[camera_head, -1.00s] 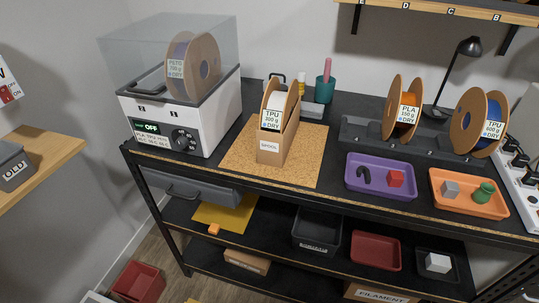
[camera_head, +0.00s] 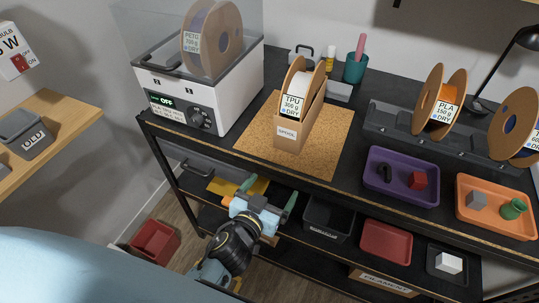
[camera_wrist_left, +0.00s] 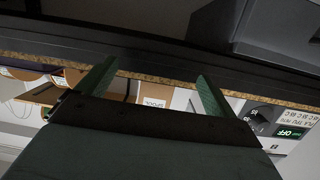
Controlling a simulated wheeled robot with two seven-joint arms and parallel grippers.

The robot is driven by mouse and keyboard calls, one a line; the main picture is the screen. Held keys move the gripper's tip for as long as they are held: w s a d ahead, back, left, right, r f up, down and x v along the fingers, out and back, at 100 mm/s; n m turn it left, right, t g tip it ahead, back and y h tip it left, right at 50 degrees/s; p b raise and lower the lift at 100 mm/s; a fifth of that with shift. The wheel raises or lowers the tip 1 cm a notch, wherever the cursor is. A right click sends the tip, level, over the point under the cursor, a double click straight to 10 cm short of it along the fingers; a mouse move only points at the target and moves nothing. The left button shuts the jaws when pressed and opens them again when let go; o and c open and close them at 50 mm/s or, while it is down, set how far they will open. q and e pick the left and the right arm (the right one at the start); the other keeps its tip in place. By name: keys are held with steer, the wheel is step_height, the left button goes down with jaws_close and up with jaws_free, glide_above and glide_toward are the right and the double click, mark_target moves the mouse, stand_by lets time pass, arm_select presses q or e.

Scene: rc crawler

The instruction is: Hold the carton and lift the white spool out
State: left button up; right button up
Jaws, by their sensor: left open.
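The carton (camera_head: 288,140) is a narrow brown open-topped box labelled SPOOL, upright on a cork mat (camera_head: 247,140) on the black bench. The white spool (camera_head: 304,83), with brown side discs and a TPU label, sits in it and sticks out above the rim. My left gripper (camera_head: 269,192) is open and empty. It is in front of the bench's front edge, below the carton and apart from it. In the left wrist view the carton's label (camera_wrist_left: 153,102) shows upside down beyond the open fingers (camera_wrist_left: 155,72). My right gripper is not in view.
A dryer (camera_head: 200,100) with another spool stands left of the mat. A teal cup (camera_head: 355,68) is behind the carton. A purple tray (camera_head: 400,195) and an orange tray (camera_head: 490,222) lie to the right. The bench edge and lower shelf are close to my left gripper.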

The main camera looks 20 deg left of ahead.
arm_select(q)
steer(key=t, duration=0.2)
glide_toward(287, 130)
steer(key=f, duration=0.1)
steer(key=shift+n, duration=0.4)
steer(key=w, duration=0.4)
steer(key=w+p, duration=0.1)
steer(key=w, duration=0.3)
steer(key=w+p, duration=0.1)
steer(key=w, duration=0.4)
steer(key=shift+w+d+r, duration=0.1)
steer(key=shift+d+r, duration=0.1)
steer(key=shift+d, duration=0.15)
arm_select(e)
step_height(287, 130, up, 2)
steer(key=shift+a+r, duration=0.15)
arm_select(q)
steer(key=shift+c, duration=0.2)
